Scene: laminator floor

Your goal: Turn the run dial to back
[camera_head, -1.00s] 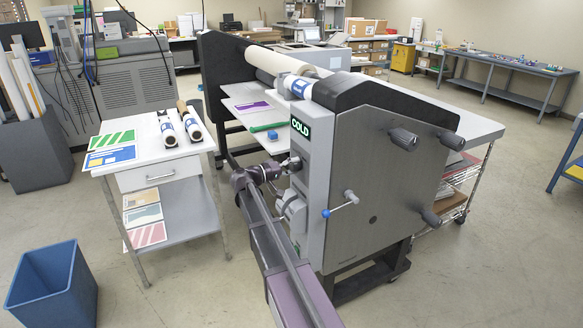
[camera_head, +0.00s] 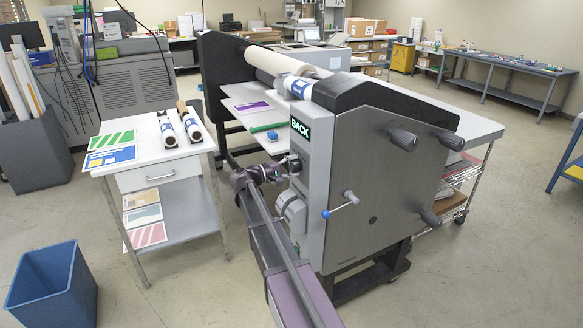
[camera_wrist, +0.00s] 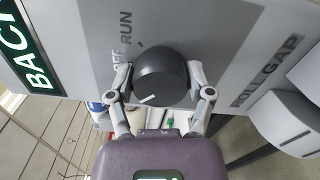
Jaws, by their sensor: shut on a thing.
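The run dial (camera_wrist: 160,75) is a dark round knob on the grey control panel of the laminator (camera_head: 315,165). In the wrist view its white pointer mark sits at the lower left of the knob, and the printed words OFF and RUN show to its upper left. The lit green display (camera_head: 300,128) above the dial reads BACK; it also shows in the wrist view (camera_wrist: 35,60). My gripper (camera_wrist: 160,82) is shut on the dial, one finger on each side. In the head view my gripper (camera_head: 288,165) partly hides the dial.
A second panel knob (camera_head: 291,208) sits below the dial, near the words ROLL GAP (camera_wrist: 262,75). A crank handle (camera_head: 340,204) with a blue grip sticks out of the side plate. A white side table (camera_head: 150,172) with rolls stands left, a blue bin (camera_head: 48,285) at front left.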

